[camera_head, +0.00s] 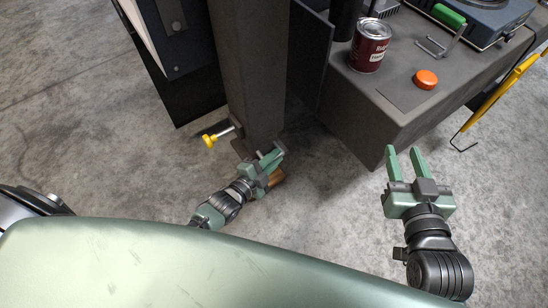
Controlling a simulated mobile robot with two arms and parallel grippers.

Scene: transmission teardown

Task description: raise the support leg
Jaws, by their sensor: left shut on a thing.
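The support leg appears to be the thick dark grey upright post (252,70) left of centre, standing over the concrete floor. A pin with a yellow knob (210,140) sticks out to the left near its lower end. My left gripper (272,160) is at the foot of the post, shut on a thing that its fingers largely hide. An orange-brown piece (277,178) shows just beside the fingers; I cannot tell exactly how it joins the post. My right gripper (404,158) is open and empty, fingers pointing up the picture, over bare floor in front of the grey bench.
The dark grey bench (385,115) at upper right carries a red can (370,47), an orange cap (426,79) and a green-handled tool (448,16). A yellow bar (500,90) leans at its right side. A dark cabinet (175,35) stands left. The left floor is clear.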

